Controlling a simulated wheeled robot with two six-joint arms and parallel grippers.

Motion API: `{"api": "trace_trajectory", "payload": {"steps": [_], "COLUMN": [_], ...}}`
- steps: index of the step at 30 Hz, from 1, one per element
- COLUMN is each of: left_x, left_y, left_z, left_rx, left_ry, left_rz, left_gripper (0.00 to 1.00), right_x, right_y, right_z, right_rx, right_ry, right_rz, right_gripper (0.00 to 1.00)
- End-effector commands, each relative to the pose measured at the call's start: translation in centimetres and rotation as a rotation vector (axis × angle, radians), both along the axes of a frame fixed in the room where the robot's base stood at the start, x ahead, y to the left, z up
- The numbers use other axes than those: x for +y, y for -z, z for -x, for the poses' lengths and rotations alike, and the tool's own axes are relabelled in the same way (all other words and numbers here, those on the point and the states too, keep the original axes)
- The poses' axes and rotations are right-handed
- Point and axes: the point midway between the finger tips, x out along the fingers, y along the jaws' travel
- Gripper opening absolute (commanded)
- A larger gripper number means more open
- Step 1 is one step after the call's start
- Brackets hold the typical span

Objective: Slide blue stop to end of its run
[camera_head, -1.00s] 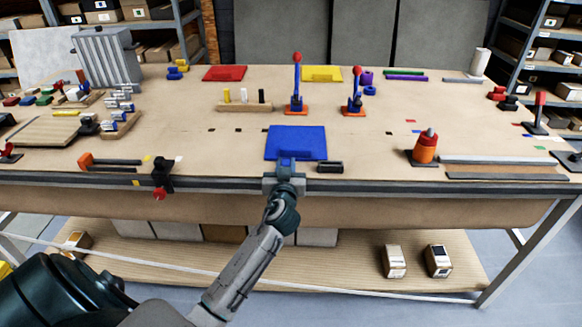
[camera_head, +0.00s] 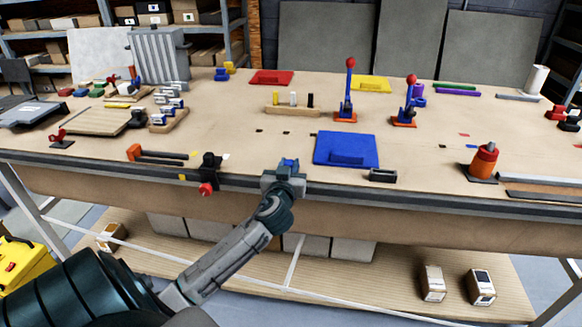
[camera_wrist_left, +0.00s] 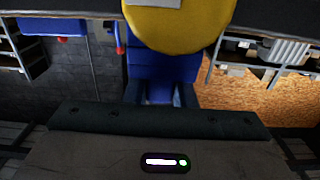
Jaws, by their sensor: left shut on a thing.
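The blue stop (camera_head: 290,162) sits at the table's front edge, on the long grey rail (camera_head: 430,199), and is mostly covered by my left gripper (camera_head: 289,167). My left gripper is shut on it. In the left wrist view the blue stop (camera_wrist_left: 164,68) shows as a blue block between the two dark fingers (camera_wrist_left: 161,95). How the stop sits on the rail is hidden. My right gripper is not in view.
A black clamp with a red knob (camera_head: 207,188) sits at the front edge, left of my left gripper. A blue panel (camera_head: 346,149) and a small black block (camera_head: 383,176) lie to the right. An orange cone-like piece (camera_head: 483,162) stands farther right.

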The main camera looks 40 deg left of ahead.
Motion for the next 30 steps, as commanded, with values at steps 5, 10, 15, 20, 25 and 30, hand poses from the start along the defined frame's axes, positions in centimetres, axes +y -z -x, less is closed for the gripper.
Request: {"api": "trace_trajectory", "payload": {"steps": [5,10,15,20,25,30], "left_x": [0.1,0.1,0.0,-0.7,-2.5,-4.1], "left_y": [-0.1,-0.1,0.0,0.3,0.4,0.3], "left_z": [0.0,0.0,0.1,1.3,4.3,7.1], "left_rx": [0.002,0.001,0.001,0.002,0.001,0.001], "left_ry": [-0.004,-0.003,-0.002,-0.002,0.000,-0.002], "left_rz": [-0.005,-0.004,-0.003,-0.003,-0.002,-0.001], "left_gripper": [0.35,0.45,0.45,0.45,0.45,0.45], "right_x": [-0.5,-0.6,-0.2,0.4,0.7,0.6], "right_y": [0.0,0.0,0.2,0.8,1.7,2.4], "right_z": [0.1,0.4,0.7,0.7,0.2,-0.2], "right_rx": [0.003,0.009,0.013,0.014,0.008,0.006], "right_ry": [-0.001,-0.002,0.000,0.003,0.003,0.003], "right_rz": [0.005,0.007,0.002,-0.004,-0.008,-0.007], "right_gripper": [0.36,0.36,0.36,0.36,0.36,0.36]}}
